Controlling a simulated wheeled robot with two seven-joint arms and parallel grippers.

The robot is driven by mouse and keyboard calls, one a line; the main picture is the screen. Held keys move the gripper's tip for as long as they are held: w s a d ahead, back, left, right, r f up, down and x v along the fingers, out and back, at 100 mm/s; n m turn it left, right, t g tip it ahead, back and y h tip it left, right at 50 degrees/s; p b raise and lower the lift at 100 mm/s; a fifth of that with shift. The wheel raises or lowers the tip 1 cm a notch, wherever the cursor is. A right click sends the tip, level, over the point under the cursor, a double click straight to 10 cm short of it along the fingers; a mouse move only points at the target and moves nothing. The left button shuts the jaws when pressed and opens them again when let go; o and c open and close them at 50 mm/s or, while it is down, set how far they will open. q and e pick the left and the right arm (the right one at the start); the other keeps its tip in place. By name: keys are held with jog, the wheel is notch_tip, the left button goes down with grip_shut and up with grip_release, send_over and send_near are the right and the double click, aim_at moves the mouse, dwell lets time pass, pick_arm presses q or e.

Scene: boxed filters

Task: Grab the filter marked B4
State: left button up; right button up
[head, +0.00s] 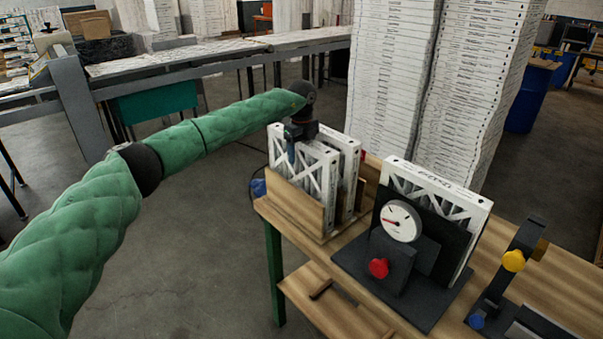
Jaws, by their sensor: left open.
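Two white-framed pleated filters stand upright in a wooden rack (297,209) on the table: a front one (314,180) and one behind it to the right (349,172). A third white filter (435,190) stands behind the gauge on a dark stand. I cannot read a B4 mark on any of them. My left gripper (293,148) is open at the top edge of the front filter in the rack, with one finger hanging down in front of its face. The other finger is hidden, and I cannot tell whether it touches. My right gripper is not in view.
The dark stand (345,259) carries a round gauge (401,221) and a red knob (379,268). A dark fixture with a yellow knob (513,261) is at the right of the wooden table (487,237). Tall white stacks (392,70) rise behind. Floor at left is clear.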

pick_arm(q)
jog(key=shift+f, duration=0.3)
jog(key=c, duration=1.4)
